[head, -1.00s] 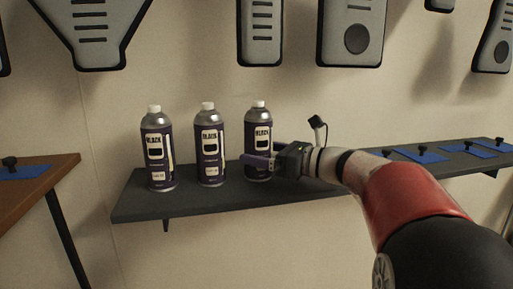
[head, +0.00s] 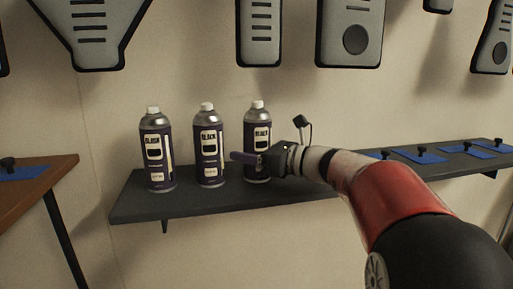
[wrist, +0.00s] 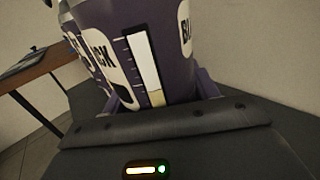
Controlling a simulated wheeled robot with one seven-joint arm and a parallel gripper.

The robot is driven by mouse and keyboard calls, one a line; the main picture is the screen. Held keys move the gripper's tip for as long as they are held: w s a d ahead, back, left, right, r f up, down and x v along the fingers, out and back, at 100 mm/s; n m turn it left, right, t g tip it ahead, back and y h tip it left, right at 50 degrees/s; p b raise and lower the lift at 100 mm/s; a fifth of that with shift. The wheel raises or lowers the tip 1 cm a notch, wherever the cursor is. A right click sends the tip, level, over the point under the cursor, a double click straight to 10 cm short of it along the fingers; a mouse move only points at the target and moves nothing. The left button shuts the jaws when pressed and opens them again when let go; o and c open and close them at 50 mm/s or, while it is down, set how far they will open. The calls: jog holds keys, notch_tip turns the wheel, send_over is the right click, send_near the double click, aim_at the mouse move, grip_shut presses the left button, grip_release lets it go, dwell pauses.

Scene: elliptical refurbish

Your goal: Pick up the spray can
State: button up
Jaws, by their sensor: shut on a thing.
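Three purple and silver spray cans with white caps stand upright in a row on the dark shelf (head: 200,200): the left can (head: 157,150), the middle can (head: 208,145) and the right can (head: 258,138). My gripper (head: 250,160) reaches in from the right and is shut on the right can at its lower half. One finger shows across the front of this can; the other is hidden behind it. In the wrist view the held spray can (wrist: 150,50) fills the space in front of the palm, with purple fingers at its sides. The can's base looks still at shelf level.
The middle can stands close to the left of my gripper. Blue pads with black knobs (head: 422,152) lie on the shelf's right part. A brown table (head: 45,185) is at the left. Grey panels (head: 352,35) hang on the wall above.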

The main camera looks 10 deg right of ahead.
aim_at(250, 137)
jog(key=shift+r, duration=0.1)
jog(key=shift+r, duration=0.55)
notch_tip(250, 137, up, 2)
jog(key=shift+r+p, duration=0.15)
jog(key=shift+p, duration=0.5)
jog(key=p+v, duration=0.1)
jog(key=v, duration=1.7)
jog(key=o, duration=0.5)
jog(key=c, duration=0.9)
jog(key=shift+c, duration=0.2)
